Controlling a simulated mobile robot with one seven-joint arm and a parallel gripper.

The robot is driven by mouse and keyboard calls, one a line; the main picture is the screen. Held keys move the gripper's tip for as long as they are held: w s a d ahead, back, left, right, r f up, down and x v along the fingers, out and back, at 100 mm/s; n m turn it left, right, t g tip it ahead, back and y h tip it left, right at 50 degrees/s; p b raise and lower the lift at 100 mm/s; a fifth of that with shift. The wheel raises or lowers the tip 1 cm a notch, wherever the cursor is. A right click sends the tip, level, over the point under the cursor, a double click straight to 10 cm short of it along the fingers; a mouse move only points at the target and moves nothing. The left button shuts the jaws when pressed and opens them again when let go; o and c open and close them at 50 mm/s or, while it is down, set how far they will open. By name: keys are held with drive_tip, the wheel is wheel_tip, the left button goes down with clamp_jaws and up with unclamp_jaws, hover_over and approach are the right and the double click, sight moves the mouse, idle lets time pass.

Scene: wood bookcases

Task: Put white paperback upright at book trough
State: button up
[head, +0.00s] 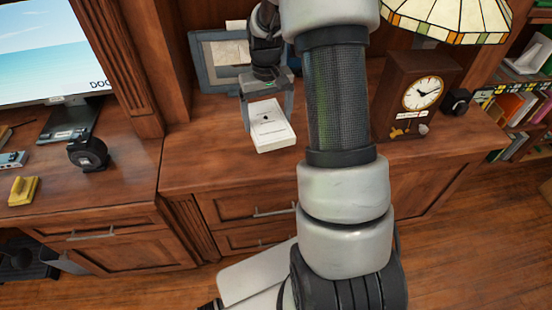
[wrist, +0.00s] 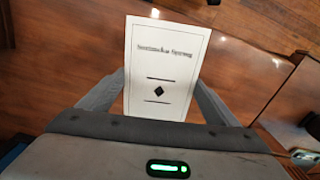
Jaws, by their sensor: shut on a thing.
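The white paperback (head: 271,125) is in my gripper (head: 268,108), over the wooden desktop near its front edge in the head view. In the wrist view the paperback (wrist: 164,70) shows its printed cover, with a line of title text and a small dark diamond. My gripper's two fingers (wrist: 160,95) are shut on it from either side. Whether the book touches the desktop cannot be told. I cannot make out a book trough for certain; at the right edge of the head view a row of books (head: 520,108) stands in shelving.
A wooden clock (head: 413,93) and a stained-glass lamp (head: 445,18) stand right of my arm. A grey picture frame (head: 222,62) is behind my gripper. A black tape dispenser (head: 88,154) and a monitor (head: 55,50) are at the left. Desktop around the book is mostly clear.

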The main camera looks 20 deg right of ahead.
sight(277, 117)
drive_tip(key=d, duration=0.1)
drive_tip(key=d+b, duration=0.1)
drive_tip(key=r, duration=0.1)
drive_tip(key=shift+w+d+b, duration=0.25)
drive_tip(key=shift+d+b, duration=0.05)
drive_tip(key=shift+d, duration=0.1)
drive_tip(key=shift+d+f, duration=0.2)
wheel_tip(277, 117, down, 9)
drive_tip(key=shift+r+b, duration=0.1)
drive_tip(key=shift+b, duration=0.9)
drive_tip(key=o, duration=0.9)
drive_tip(key=shift+f, duration=0.25)
drive_tip(key=shift+c, duration=0.2)
drive_tip(key=o, duration=0.3)
drive_tip(key=shift+o, duration=0.2)
drive_tip(key=shift+r, duration=0.15)
